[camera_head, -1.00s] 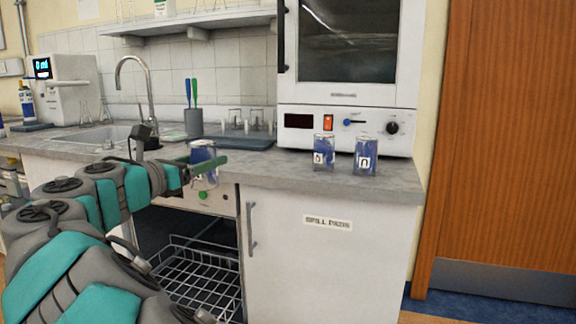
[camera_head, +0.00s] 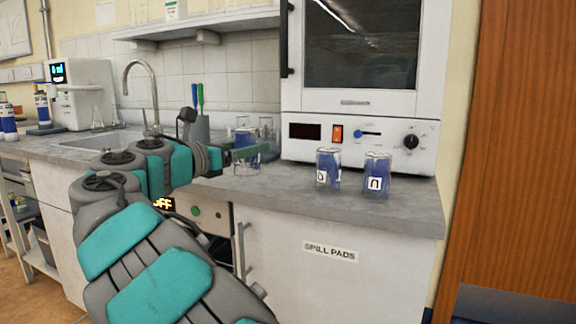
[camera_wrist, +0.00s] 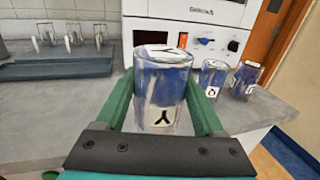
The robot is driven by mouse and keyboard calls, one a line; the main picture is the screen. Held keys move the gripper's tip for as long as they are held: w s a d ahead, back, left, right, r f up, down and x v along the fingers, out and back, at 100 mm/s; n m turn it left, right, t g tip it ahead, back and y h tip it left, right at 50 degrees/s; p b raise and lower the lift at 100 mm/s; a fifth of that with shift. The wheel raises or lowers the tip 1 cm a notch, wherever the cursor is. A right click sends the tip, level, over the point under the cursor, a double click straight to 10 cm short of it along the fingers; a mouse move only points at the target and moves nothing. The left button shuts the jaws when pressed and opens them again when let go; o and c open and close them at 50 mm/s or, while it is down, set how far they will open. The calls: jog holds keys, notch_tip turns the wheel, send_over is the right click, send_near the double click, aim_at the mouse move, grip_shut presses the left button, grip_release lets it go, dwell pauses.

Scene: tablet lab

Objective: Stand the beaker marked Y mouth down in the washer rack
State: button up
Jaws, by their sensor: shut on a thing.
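My gripper (camera_wrist: 160,110) is shut on the beaker marked Y (camera_wrist: 162,85), a clear glass with blue patches and a white Y label facing the wrist camera. Its green fingers press on both sides. In the head view the held beaker (camera_head: 247,148) appears just above the counter, partly hidden by a finger; whether it touches the counter I cannot tell. I cannot clearly tell which end is its mouth. The washer's front panel (camera_head: 196,211) shows under the counter, with a lit display and a green button. The washer rack is hidden behind my arm.
Two similar labelled beakers, one on the left (camera_head: 328,168) and one on the right (camera_head: 377,174), stand on the counter (camera_head: 290,190) before the white oven (camera_head: 360,130). A dark tray (camera_wrist: 55,69) with glassware lies at the back. The SPILL PADS cupboard (camera_head: 300,265) is below.

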aim_at(245, 171)
jog(key=x, duration=0.3)
jog(key=d+f+x, duration=0.1)
jog(key=x, duration=0.3)
jog(key=s+x, duration=0.1)
jog(key=x, duration=0.3)
jog(key=shift+d+f, duration=0.15)
jog(key=shift+d, duration=0.1)
jog(key=shift+f+b, duration=0.45)
jog(key=shift+f, duration=1.25)
jog(key=shift+f, duration=0.15)
jog(key=o, duration=1.4)
jog(key=shift+f, duration=0.1)
jog(key=shift+r, duration=0.2)
jog(key=v, duration=1.2)
jog(key=shift+s+r, duration=0.1)
